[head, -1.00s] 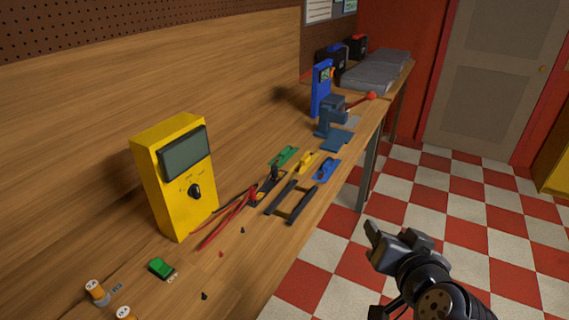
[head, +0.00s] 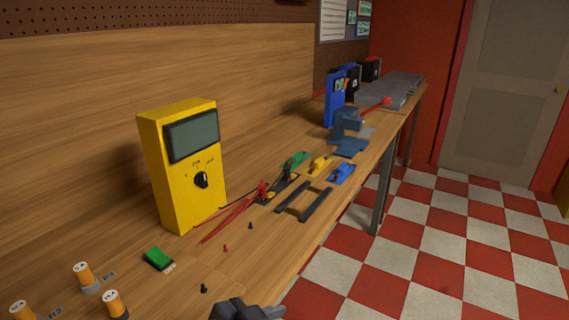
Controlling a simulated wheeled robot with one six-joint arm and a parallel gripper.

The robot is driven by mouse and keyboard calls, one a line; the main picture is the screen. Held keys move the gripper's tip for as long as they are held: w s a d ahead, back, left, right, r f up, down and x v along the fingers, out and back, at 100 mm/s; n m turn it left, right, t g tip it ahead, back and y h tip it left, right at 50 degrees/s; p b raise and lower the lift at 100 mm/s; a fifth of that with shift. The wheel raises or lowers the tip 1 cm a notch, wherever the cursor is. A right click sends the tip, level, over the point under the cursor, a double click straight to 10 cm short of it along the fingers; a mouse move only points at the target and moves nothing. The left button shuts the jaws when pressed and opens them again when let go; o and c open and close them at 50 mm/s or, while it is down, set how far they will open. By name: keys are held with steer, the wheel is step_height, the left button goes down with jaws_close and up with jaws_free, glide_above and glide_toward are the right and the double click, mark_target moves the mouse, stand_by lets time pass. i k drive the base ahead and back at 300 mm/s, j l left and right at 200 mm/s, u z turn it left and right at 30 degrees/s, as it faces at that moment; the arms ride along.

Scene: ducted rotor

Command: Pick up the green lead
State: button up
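A green piece (head: 297,159), which looks like the green lead, lies on the wooden bench at the far end of a row with a yellow piece (head: 320,165) and a blue piece (head: 342,174). A small green block (head: 158,258) lies nearer, below the yellow meter. My gripper (head: 245,311) shows only in part at the bottom edge, over or beside the bench's front edge, well apart from the green piece. Its fingers are mostly cut off, so its opening cannot be told.
A yellow meter (head: 180,190) stands at the left, with red leads (head: 232,217) beside it. A black frame (head: 303,203) lies before the coloured row. A blue-grey press (head: 347,130) stands beyond. Orange cylinders (head: 84,276) stand at near left. Tiny screws lie between.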

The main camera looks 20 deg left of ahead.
mark_target(298, 155)
steer(key=i+u, duration=0.45)
steer(key=i, duration=0.5)
steer(key=i+z, duration=0.3)
steer(key=i, duration=0.65)
steer(key=i+u, duration=0.85)
steer(key=k+l, duration=0.05)
steer(key=k, duration=0.1)
